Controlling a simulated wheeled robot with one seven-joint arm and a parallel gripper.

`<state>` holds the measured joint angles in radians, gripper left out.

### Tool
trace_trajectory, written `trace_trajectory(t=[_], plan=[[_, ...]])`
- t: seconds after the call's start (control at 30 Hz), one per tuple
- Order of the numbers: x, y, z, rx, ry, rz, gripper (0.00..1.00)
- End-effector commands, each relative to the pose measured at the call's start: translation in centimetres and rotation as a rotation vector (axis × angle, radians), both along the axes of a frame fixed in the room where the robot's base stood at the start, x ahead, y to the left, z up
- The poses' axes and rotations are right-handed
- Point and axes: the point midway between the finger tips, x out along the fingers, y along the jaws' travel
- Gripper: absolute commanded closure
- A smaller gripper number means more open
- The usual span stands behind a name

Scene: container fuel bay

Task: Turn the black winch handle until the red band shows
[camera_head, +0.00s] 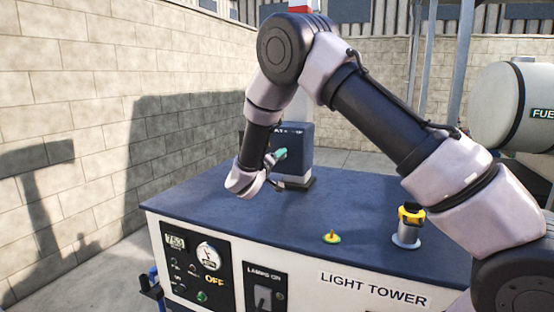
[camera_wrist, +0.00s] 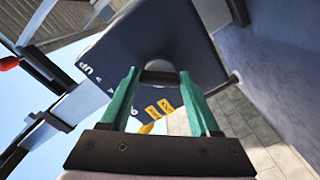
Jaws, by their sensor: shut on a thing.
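My gripper (camera_head: 281,154) is at the front of a dark blue winch housing (camera_head: 298,140) on the cabinet top. In the wrist view its green fingers (camera_wrist: 159,76) are shut on a dark, rounded piece, the black winch handle (camera_wrist: 160,77), against the housing face (camera_wrist: 185,45). Only the handle's end shows between the fingertips; in the head view my gripper hides it. White lettering, partly readable as "UP", and yellow labels are on the housing. A red part (camera_head: 300,9) shows at the top of the head view; I cannot tell if it is the band.
The light tower cabinet (camera_head: 375,290) has a blue top, gauges and a lamp switch. A yellow-and-black knob (camera_head: 410,213) and a small yellow piece (camera_head: 332,237) stand on it. A fuel tank (camera_head: 512,105) is at right, a block wall (camera_head: 100,90) at left.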

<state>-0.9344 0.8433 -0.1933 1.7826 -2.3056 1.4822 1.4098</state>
Motion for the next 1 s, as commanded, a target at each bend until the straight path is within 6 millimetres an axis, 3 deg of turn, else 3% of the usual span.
trace_trajectory(t=[0.4, 0.97, 1.0], plan=[[-0.11, 0.10, -0.20, 0.185, -0.064, 0.001, 0.93], [-0.13, 0.12, -0.22, 0.213, -0.073, 0.002, 0.93], [-0.13, 0.12, -0.22, 0.212, -0.073, 0.002, 0.30]])
